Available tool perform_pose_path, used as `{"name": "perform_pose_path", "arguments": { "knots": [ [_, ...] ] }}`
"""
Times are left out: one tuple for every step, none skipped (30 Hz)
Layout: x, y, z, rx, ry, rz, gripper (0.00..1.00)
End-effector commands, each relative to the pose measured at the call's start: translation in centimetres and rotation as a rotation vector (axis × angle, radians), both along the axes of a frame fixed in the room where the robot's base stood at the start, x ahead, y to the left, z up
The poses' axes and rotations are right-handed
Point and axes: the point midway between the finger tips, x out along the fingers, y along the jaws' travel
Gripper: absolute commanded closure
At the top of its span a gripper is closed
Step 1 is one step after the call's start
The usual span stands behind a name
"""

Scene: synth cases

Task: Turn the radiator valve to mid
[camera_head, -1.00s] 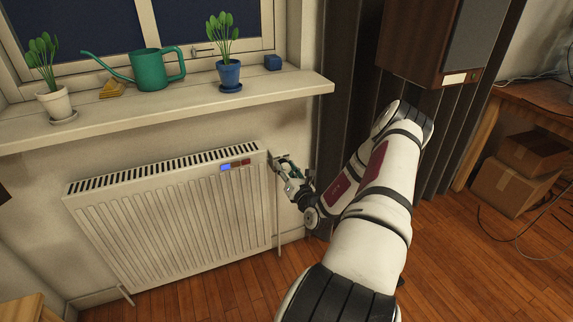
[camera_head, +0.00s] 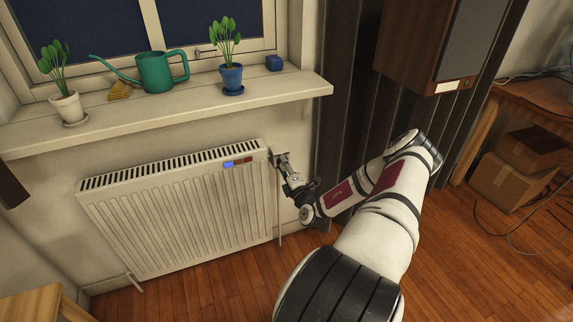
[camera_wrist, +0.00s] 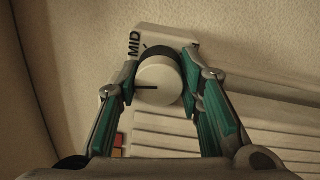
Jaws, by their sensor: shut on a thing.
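The radiator valve knob (camera_wrist: 158,84) is round and off-white with a black collar and a dark pointer line. In the wrist view its line points left, while the "MID" label (camera_wrist: 135,43) and a short tick sit above its upper left. My gripper (camera_wrist: 160,80) is shut on the knob, with one teal-padded finger on each side. In the head view my gripper (camera_head: 287,172) is at the radiator's upper right corner, and it mostly hides the valve there. The white radiator (camera_head: 180,215) stands under the window sill.
Blue, dark and red patches (camera_head: 238,162) mark the radiator's top right. The sill (camera_head: 200,107) above holds a watering can (camera_head: 156,73), potted plants and a blue cube (camera_head: 274,63). A dark curtain (camera_head: 345,110) and a speaker (camera_head: 425,45) are to the right.

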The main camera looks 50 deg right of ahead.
Motion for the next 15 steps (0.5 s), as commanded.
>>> {"name": "perform_pose_path", "arguments": {
  "knots": [
    [-0.08,0.07,-0.04,0.040,-0.021,-0.001,0.94],
    [-0.07,0.08,-0.02,0.065,-0.036,0.000,0.94],
    [-0.05,0.07,-0.02,0.098,-0.056,0.000,0.94],
    [-0.06,0.08,-0.04,0.122,-0.071,0.000,0.94],
    [-0.07,0.07,-0.05,0.145,-0.085,-0.002,0.94],
    [-0.09,0.05,-0.03,0.177,-0.106,-0.001,0.94],
    [-0.08,0.04,-0.01,0.201,-0.120,-0.001,0.94],
    [-0.06,0.06,-0.01,0.226,-0.135,-0.001,0.94],
    [-0.04,0.09,-0.03,0.259,-0.156,0.000,0.94],
    [-0.03,0.11,-0.04,0.283,-0.170,-0.001,0.94],
    [-0.04,0.10,-0.04,0.307,-0.185,-0.001,0.94],
    [-0.04,0.10,-0.01,0.340,-0.205,-0.001,0.94],
    [-0.03,0.09,-0.01,0.364,-0.220,-0.001,0.94],
    [-0.04,0.09,-0.03,0.389,-0.235,-0.001,0.94],
    [-0.04,0.10,-0.05,0.421,-0.255,-0.002,0.94]
  ]
}}
